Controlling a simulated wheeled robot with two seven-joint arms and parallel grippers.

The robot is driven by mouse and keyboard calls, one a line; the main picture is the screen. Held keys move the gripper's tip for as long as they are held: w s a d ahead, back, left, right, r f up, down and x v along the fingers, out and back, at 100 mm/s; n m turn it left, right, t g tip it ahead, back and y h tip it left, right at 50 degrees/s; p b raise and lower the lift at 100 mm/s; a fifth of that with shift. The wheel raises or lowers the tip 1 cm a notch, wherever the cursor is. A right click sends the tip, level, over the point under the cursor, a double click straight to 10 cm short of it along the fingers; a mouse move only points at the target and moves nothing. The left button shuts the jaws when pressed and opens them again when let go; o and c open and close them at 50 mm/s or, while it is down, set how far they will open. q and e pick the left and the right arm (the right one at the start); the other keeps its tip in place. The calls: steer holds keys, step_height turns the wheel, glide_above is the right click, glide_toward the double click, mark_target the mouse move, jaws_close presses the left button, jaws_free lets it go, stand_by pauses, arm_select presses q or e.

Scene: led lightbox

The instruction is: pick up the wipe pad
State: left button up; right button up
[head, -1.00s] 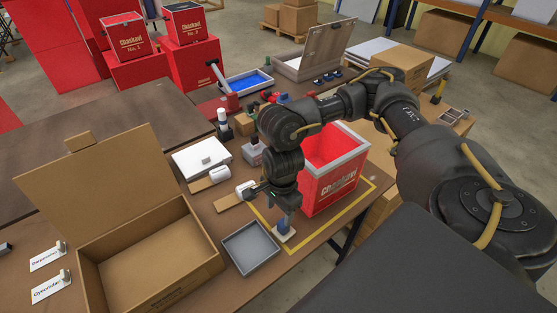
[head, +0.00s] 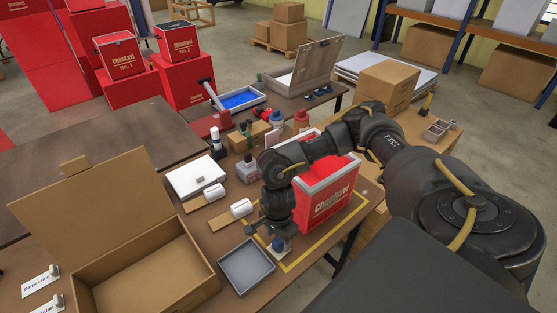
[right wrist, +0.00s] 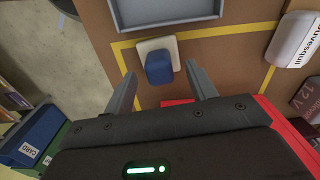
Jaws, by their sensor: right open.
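The wipe pad (head: 280,247) is a pale flat pad with a blue block handle on top. It lies on the table beside the grey tray, and part of it is hidden by my gripper in the head view. The right wrist view shows its blue handle (right wrist: 159,68) between and slightly beyond the fingertips, with the pale base under it. My right gripper (head: 273,232) is directly above the pad, pointing down. In the right wrist view its two fingers (right wrist: 160,75) are apart, one on each side of the handle, with visible gaps. My left gripper is not in view.
A grey tray (head: 246,264) lies close to the left of the pad. A red and white box (head: 326,200) stands just right of my gripper, inside a yellow outline. An open cardboard box (head: 150,270) is at the front left. White cylinders (head: 240,208) lie behind the tray.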

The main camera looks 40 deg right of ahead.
mark_target(279, 243)
steer(key=shift+f+p, duration=0.35)
steer(key=shift+f, duration=1.25)
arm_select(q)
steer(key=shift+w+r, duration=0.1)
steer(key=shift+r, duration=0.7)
arm_select(e)
steer(key=c, duration=1.1)
